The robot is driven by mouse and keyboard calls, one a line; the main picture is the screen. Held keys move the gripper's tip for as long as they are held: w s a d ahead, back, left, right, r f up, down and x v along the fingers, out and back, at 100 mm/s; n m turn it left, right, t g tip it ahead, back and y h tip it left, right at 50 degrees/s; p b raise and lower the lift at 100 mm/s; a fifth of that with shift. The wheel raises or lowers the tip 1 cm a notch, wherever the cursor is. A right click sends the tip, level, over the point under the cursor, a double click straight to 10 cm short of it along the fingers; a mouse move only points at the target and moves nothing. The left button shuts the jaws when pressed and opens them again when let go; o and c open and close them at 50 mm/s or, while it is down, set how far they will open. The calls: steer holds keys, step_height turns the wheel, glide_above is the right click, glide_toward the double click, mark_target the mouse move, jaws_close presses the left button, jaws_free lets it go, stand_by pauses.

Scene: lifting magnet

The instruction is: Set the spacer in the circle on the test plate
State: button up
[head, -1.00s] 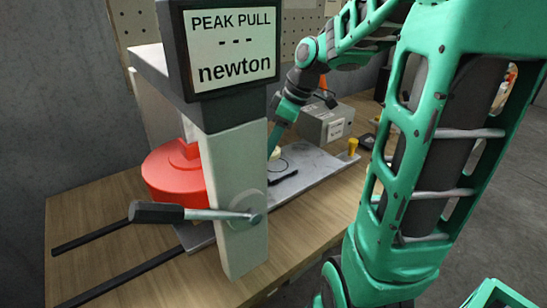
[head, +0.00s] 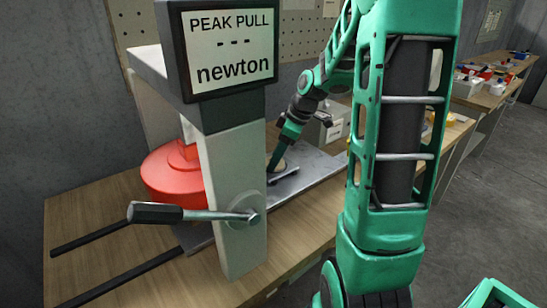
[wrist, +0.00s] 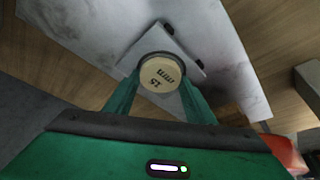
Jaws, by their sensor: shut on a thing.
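My gripper (wrist: 159,88) is shut on a round cream spacer (wrist: 161,73), whose face reads "15 mm" upside down in the wrist view. The spacer is over a pale square plate (wrist: 184,52), which looks like the test plate and lies on a long grey metal sheet (wrist: 95,30). The circle is hidden in the wrist view by the spacer and fingers. In the head view my gripper (head: 273,163) points down at the plate just right of the grey post. I cannot tell whether the spacer touches the plate.
The press post (head: 233,195) with its black-gripped lever (head: 165,213) stands close to the left of my gripper. A red magnet (head: 172,178) is behind it. A "PEAK PULL newton" display (head: 222,45) is above. A grey box (head: 333,130) stands further back. The front right of the bench is bare.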

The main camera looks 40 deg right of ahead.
steer(key=shift+f, duration=0.1)
steer(key=o, duration=1.1)
steer(key=v, duration=1.1)
steer(key=s+a+f+m+g+h, duration=0.1)
steer(key=s+m, duration=0.3)
steer(key=s, duration=0.4)
steer(key=s+a+f+m+g, duration=0.1)
steer(key=s+a+f+m, duration=0.2)
steer(key=s+m, duration=0.2)
steer(key=s+a+f+m+g+h, duration=0.1)
steer(key=s+m, duration=0.4)
steer(key=s, duration=0.7)
steer(key=shift+a+f+g+h, duration=0.3)
steer(key=shift+a+f, duration=0.3)
steer(key=shift+f, duration=0.2)
